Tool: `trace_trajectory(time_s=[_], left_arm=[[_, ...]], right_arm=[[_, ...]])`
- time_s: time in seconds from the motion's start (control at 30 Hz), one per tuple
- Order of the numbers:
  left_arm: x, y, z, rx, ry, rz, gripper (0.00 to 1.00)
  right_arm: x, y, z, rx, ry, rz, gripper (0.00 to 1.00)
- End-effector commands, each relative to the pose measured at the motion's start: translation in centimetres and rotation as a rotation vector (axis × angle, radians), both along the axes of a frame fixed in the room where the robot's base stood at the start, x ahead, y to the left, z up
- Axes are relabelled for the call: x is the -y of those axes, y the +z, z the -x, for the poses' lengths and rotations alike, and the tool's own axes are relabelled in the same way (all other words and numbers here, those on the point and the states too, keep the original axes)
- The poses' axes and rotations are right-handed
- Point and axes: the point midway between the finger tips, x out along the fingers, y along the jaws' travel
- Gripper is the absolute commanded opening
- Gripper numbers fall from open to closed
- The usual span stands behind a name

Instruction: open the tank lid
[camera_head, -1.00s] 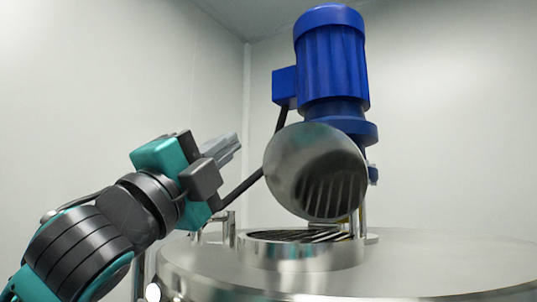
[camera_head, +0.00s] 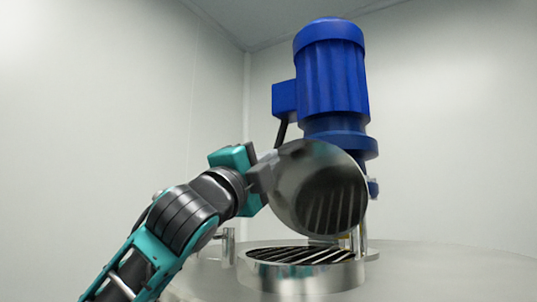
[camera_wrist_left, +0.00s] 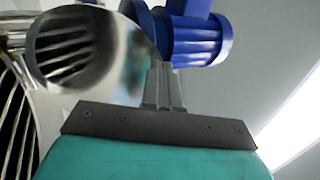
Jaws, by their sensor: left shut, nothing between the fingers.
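The tank lid (camera_head: 325,195) is a round, shiny metal disc. It stands tilted up above the round tank opening (camera_head: 300,272), which has a dark grating inside. The lid also shows in the left wrist view (camera_wrist_left: 75,45), with the grating mirrored in it. My left gripper (camera_head: 268,172) is at the lid's left edge, and its fingertips are hidden behind the lid in the head view. In the left wrist view its fingers (camera_wrist_left: 160,85) are together and empty, close to the lid's edge. I cannot tell whether they touch it. My right gripper is not in view.
A blue motor (camera_head: 332,75) stands upright behind the lid, with a dark rod or cable at its left. The broad metal tank top (camera_head: 430,270) spreads around the opening. Pale walls enclose the space. The air left of the motor is free.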

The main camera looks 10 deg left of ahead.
Motion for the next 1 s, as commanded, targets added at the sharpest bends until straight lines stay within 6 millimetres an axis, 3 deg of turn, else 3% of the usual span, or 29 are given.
trace_trajectory(time_s=[0.57,1.0], left_arm=[[0.4,0.7,-1.0,0.001,0.0,0.0,0.0],[1.6,4.3,-4.5,0.002,0.0,0.001,0.0]], right_arm=[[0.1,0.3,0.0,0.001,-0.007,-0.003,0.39],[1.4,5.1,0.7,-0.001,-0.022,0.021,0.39]])
